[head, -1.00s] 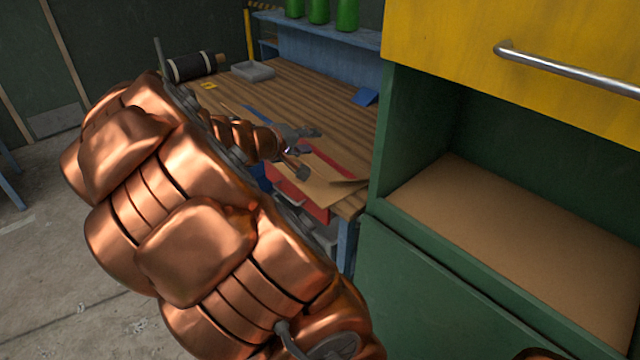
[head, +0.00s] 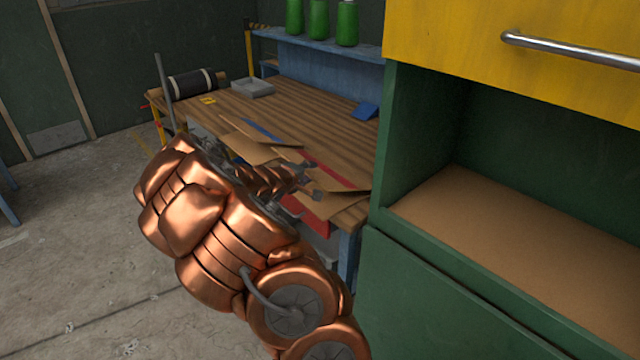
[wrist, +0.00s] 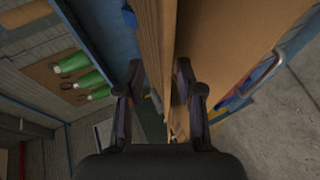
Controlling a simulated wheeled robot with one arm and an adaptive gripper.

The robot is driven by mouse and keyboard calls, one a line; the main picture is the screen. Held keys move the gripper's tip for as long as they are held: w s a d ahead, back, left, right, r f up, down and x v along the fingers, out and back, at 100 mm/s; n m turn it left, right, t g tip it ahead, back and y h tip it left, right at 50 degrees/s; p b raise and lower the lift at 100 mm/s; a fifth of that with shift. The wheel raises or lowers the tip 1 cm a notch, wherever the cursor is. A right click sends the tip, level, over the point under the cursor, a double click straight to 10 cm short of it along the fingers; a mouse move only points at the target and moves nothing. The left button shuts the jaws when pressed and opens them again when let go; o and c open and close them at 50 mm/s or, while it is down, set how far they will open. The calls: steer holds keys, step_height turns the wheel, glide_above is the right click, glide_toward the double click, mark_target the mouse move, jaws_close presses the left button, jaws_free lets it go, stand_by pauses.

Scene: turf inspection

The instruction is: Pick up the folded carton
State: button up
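The folded carton (head: 338,203) is flat brown cardboard at the front edge of the wooden workbench. Another brown cardboard part (head: 252,149) shows to the left; my arm hides the middle, so I cannot tell whether both are one piece. My gripper (head: 308,180) is at the bench front, beside the cardboard. In the wrist view, my gripper (wrist: 160,95) has its two fingers apart. A large cardboard panel (wrist: 225,45) lies mostly right of the right finger, and its edge runs near that finger. I cannot tell whether they touch.
The workbench (head: 315,105) carries a grey tray (head: 252,88), a dark roll (head: 190,83) and a blue wedge (head: 366,111). Green bottles (head: 319,20) stand on the back shelf. A green cabinet (head: 425,140) with a yellow drawer (head: 520,90) stands close at right. Open floor is at left.

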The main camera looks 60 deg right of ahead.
mark_target(318, 172)
steer(key=shift+s+f+p+x, duration=0.2)
steer(key=shift+p+x, duration=0.2)
steer(key=shift+x, duration=0.7)
steer(key=shift+s+f+p+x, duration=0.15)
steer(key=shift+p+x, duration=0.25)
steer(key=shift+x, duration=0.7)
steer(key=shift+w+d+f, duration=0.15)
steer(key=shift+d+f, duration=0.25)
steer(key=shift+d, duration=0.1)
jaws_close()
